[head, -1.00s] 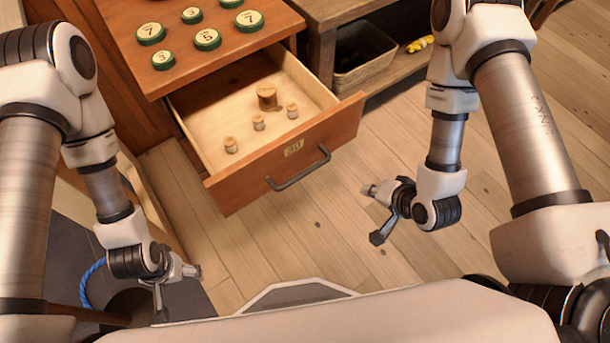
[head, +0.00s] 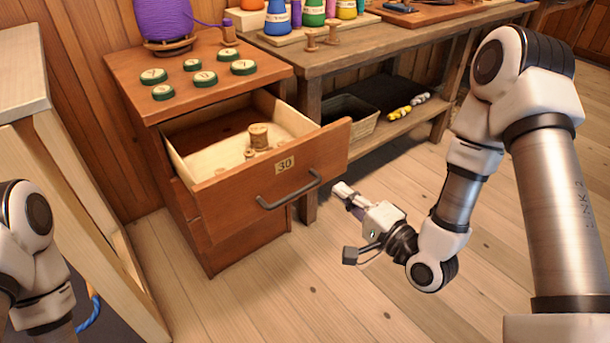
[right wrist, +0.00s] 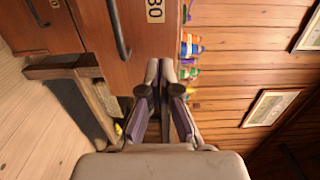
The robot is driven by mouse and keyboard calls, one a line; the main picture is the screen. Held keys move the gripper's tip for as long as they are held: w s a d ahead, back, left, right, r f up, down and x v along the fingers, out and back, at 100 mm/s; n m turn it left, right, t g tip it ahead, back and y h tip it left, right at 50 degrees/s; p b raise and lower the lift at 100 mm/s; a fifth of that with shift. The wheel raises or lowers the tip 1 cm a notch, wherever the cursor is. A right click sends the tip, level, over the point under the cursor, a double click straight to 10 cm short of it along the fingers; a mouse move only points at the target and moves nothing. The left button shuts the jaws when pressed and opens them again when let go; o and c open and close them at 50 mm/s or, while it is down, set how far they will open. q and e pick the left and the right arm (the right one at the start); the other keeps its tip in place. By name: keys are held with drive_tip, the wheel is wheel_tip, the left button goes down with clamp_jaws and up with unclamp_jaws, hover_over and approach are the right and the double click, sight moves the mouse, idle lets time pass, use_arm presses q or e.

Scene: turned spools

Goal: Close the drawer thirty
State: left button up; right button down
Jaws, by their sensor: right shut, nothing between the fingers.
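The drawer (head: 228,193) marked 30 is pulled open from a wooden cabinet, with wooden spools (head: 258,136) inside. Its dark bar handle (head: 290,190) is on the front. In the right wrist view the handle (right wrist: 118,28) and the number plate (right wrist: 155,10) show at the top. My right gripper (head: 343,190) is shut and empty, just right of the drawer front and apart from the handle; its closed fingers also show in the right wrist view (right wrist: 158,75). Of my left arm only a link shows at the lower left; its gripper is out of frame.
Several green-rimmed numbered discs (head: 203,79) lie on the cabinet top (head: 130,72) beside a purple thread spool (head: 163,20). A workbench (head: 350,52) with thread cones stands to the right, a basket (head: 350,122) on its lower shelf. The floor (head: 270,290) before the drawer is clear.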

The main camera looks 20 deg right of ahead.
sight(298, 157)
drive_tip(key=b+x, duration=0.5)
drive_tip(key=x, duration=0.7)
drive_tip(key=shift+w+f, duration=0.15)
drive_tip(key=shift+f, duration=0.05)
use_arm(q)
wheel_tip(298, 157, down, 7)
drive_tip(key=shift+r, duration=0.2)
use_arm(e)
drive_tip(key=shift+w, duration=0.1)
